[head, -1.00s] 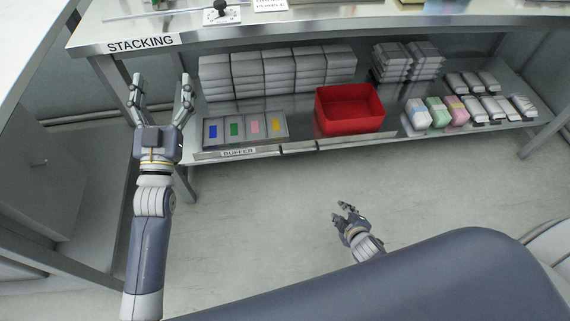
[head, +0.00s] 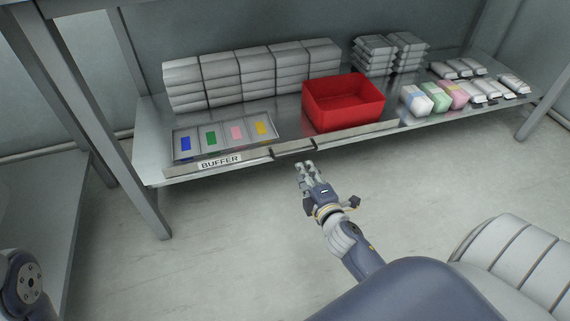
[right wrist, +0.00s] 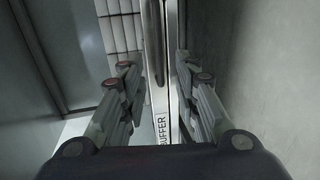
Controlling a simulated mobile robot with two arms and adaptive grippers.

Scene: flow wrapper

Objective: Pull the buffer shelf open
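The buffer shelf (head: 165,178) is a grey metal lower shelf with a BUFFER label (head: 220,161) on its front edge. A front strip with dark fittings, possibly a handle (head: 294,148), sits at the middle of that edge. My right gripper (head: 305,167) is just in front of and below this strip, fingers pointing at it. In the right wrist view the right gripper (right wrist: 154,72) has its fingers spread, with the shelf's front edge (right wrist: 174,60) running between them. Contact cannot be told. My left gripper is out of view; only part of my left arm shows at lower left.
On the shelf are stacked grey packs (head: 250,75), a tray with coloured cards (head: 222,134), a red bin (head: 343,100), and several coloured and white packs (head: 436,95) at right. A table leg (head: 140,200) stands at left. Floor in front is clear.

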